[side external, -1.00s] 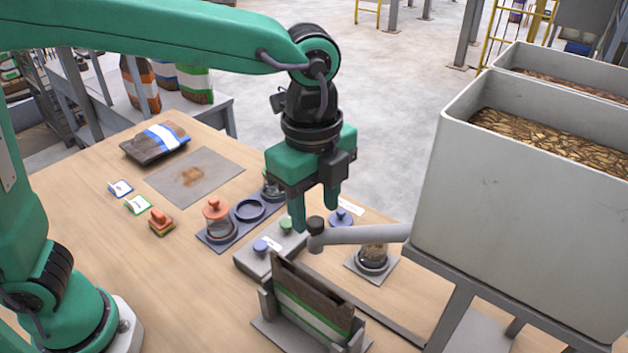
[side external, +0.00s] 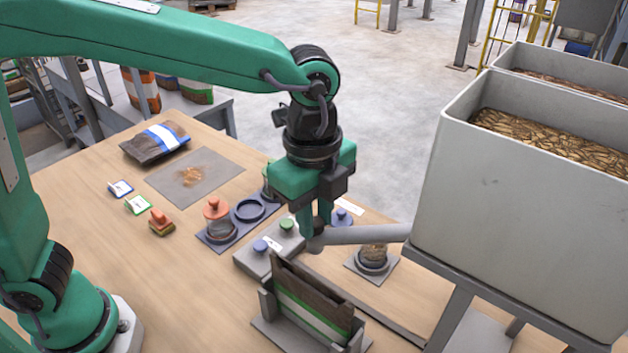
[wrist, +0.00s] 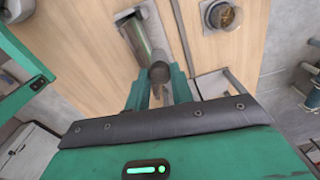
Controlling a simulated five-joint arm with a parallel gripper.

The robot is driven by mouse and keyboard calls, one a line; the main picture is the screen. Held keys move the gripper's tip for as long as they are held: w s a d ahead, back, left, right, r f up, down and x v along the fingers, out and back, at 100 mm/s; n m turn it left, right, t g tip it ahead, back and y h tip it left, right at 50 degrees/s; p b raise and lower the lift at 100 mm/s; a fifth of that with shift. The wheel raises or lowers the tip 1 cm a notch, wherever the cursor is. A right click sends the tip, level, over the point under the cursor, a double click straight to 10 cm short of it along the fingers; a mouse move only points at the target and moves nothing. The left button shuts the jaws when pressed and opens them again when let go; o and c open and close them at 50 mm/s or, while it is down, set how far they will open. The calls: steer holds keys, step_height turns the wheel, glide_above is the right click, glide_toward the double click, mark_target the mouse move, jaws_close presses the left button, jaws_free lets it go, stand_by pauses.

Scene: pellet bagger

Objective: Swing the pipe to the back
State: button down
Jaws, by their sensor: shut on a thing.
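The grey pipe (side external: 370,234) runs level from the side of the grey hopper (side external: 530,190) out to the left, in the side view. My gripper (side external: 317,226) points down and is shut on the pipe's free end. The dark knob there is hidden between my fingers. In the wrist view my fingers (wrist: 158,92) close around the round pipe end (wrist: 160,72). The pipe's end is above the back part of an upright brown bag (side external: 310,308) with a green and white band, held in a grey stand.
A button box (side external: 268,248) with blue and green knobs sits left of the pipe end. A jar of pellets (side external: 372,258) stands below the pipe. A jar rack (side external: 240,225), a stamp (side external: 161,222) and a lying bag (side external: 155,140) are farther left.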

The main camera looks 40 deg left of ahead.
steer(key=shift+s+d, duration=0.1)
steer(key=shift+s+d+n, duration=0.4)
steer(key=shift+s+n, duration=0.1)
steer(key=shift+s, duration=0.15)
steer(key=shift+s+d+n, duration=0.35)
steer(key=shift+s+n, duration=0.15)
steer(key=shift+s, duration=0.2)
steer(key=shift+s+d+n, duration=0.4)
steer(key=shift+s+n, duration=0.1)
steer(key=shift+s, duration=0.15)
steer(key=c, duration=1.2)
jaws_free()
steer(key=shift+r, duration=0.15)
step_height(320, 180, up, 8)
steer(key=shift+f, duration=0.2)
steer(key=shift+a, duration=0.2)
